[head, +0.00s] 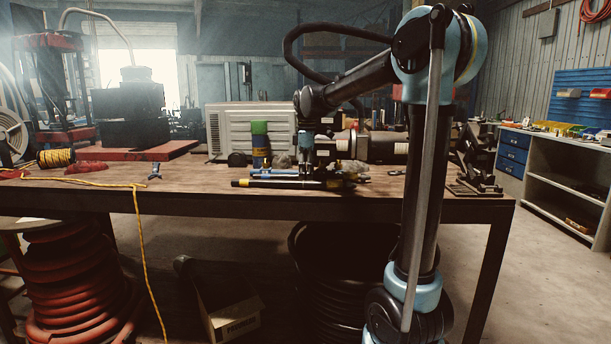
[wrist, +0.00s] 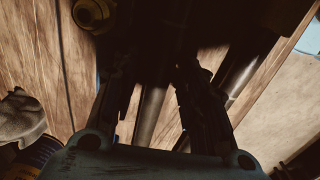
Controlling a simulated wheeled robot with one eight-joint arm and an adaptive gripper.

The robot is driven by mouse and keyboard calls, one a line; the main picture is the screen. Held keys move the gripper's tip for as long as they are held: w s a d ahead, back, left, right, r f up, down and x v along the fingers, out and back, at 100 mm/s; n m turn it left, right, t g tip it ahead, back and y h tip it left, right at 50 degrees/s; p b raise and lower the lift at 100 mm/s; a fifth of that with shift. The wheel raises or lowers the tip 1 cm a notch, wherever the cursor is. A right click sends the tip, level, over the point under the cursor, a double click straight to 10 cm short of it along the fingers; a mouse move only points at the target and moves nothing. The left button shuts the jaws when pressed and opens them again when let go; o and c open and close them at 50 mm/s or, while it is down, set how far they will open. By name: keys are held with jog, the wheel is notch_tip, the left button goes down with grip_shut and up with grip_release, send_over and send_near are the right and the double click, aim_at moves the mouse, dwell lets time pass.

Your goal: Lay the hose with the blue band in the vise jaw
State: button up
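My gripper (head: 306,166) points down over the tabletop among several hoses near the middle of the bench. In the wrist view its two dark fingers (wrist: 153,88) stand apart, with a dark cylindrical piece (wrist: 150,117) visible between and beyond them; no contact shows. Hoses with bluish parts (head: 276,172) lie just left of the gripper in the head view. A dark hose with a yellow end (head: 262,184) lies in front of them. I cannot make out which carries the blue band. A dark vise-like device (head: 474,168) stands at the bench's right end.
A can with a green top (head: 260,143) and a grey rag (head: 283,160) stand close left of the gripper. A large dark cylindrical machine (head: 384,147) is behind to the right. Yellow rope (head: 110,184) crosses the left bench. The front left-middle is mostly clear.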

jog(key=shift+r, duration=0.1)
notch_tip(320, 180, up, 12)
dwell(0.5)
